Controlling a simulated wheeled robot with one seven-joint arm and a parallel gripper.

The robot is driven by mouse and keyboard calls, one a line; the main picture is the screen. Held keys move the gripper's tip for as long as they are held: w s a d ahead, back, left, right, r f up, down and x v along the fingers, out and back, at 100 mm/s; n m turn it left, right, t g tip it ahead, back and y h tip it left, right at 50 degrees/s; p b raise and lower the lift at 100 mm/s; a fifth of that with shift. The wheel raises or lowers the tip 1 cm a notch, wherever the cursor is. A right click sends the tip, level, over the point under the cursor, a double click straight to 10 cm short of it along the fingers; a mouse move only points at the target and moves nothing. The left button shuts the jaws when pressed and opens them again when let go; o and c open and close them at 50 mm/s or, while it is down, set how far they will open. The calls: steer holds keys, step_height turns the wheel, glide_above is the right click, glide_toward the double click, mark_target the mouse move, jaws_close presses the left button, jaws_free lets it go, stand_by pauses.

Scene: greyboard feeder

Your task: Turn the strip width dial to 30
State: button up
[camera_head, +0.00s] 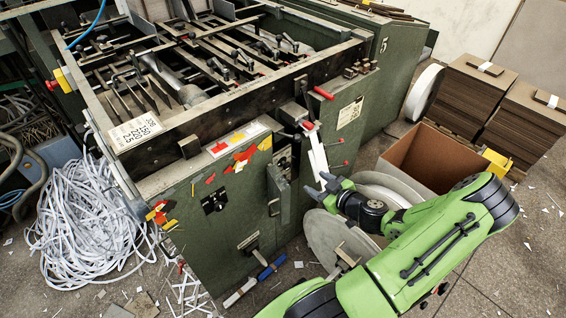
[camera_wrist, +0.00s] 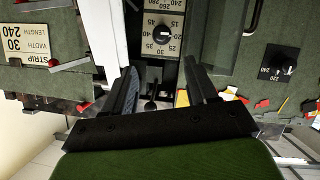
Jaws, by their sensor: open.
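The strip width dial is a black knob (camera_wrist: 162,34) on a pale plate with numbers from 15 to 45, upper middle of the wrist view. A pale mark shows on the knob, but I cannot read its setting surely. My gripper (camera_wrist: 162,72) is open and empty, its two dark fingers pointing at the dial plate from below it in the picture, apart from the knob. In the head view my gripper (camera_head: 326,186) is in front of the green machine (camera_head: 200,240). An upside-down card (camera_wrist: 27,42) reads strip width 30, length 240.
A second black dial (camera_wrist: 282,63) marked 220 and 240 is at the right in the wrist view. A red-tipped lever (camera_wrist: 70,64) sticks out below the card. A cardboard box (camera_head: 432,155) and a grey disc (camera_head: 340,240) are beside my arm.

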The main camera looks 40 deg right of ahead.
mark_target(289, 167)
steer(key=b+x, duration=0.1)
steer(key=x, duration=1.3)
steer(key=shift+w+f+b, duration=0.15)
steer(key=shift+w+b, duration=0.15)
steer(key=shift+b, duration=0.05)
steer(key=c, duration=1.1)
steer(key=shift+o, duration=0.2)
steer(key=m+y+b, duration=0.1)
steer(key=m+y, duration=0.1)
steer(key=shift+d+m, duration=0.1)
steer(key=shift+m, duration=0.3)
steer(key=o, duration=1.1)
steer(key=shift+c, duration=0.2)
steer(key=p+v, duration=0.2)
steer(key=v, duration=1.3)
steer(key=shift+s+r+p, duration=0.25)
steer(key=shift+s+p, duration=0.05)
steer(key=shift+s, duration=0.05)
steer(key=shift+d, duration=0.1)
